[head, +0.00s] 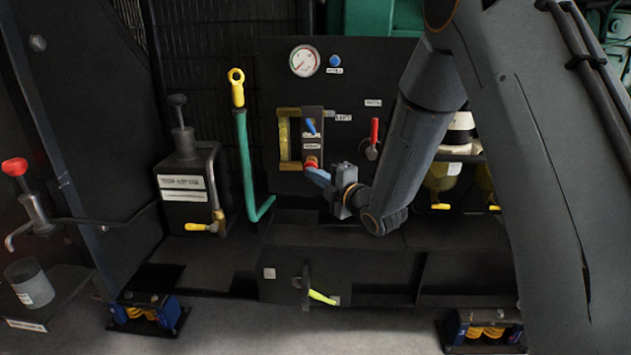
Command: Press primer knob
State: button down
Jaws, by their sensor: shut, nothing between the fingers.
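My gripper (312,172) is shut and empty. Its fingertips are at the lower end of a small dark bracket (313,130) on the black panel, right by a red knob (311,161); I cannot tell whether they touch it. A blue toggle (311,127) sits higher on the bracket. No label reads clearly as primer. Other knobs show: a round blue knob (335,60) beside the gauge, a red-topped hand pump (15,167) at far left, and a black-topped plunger (177,100) on a dark box.
A brass frame (288,140) stands left of the bracket, then a green pipe (246,165) with a yellow ring handle (237,88). A yellow-green lever (322,298) is below.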

jog(key=shift+w, duration=0.25)
jog(key=shift+w+r+b, duration=0.1)
jog(key=shift+w+b, duration=0.35)
jog(key=shift+w, duration=0.8)
jog(key=s+a+p+v, duration=0.1)
jog(key=a+v, duration=0.1)
jog(key=v, duration=1.1)
jog(key=shift+s, duration=0.45)
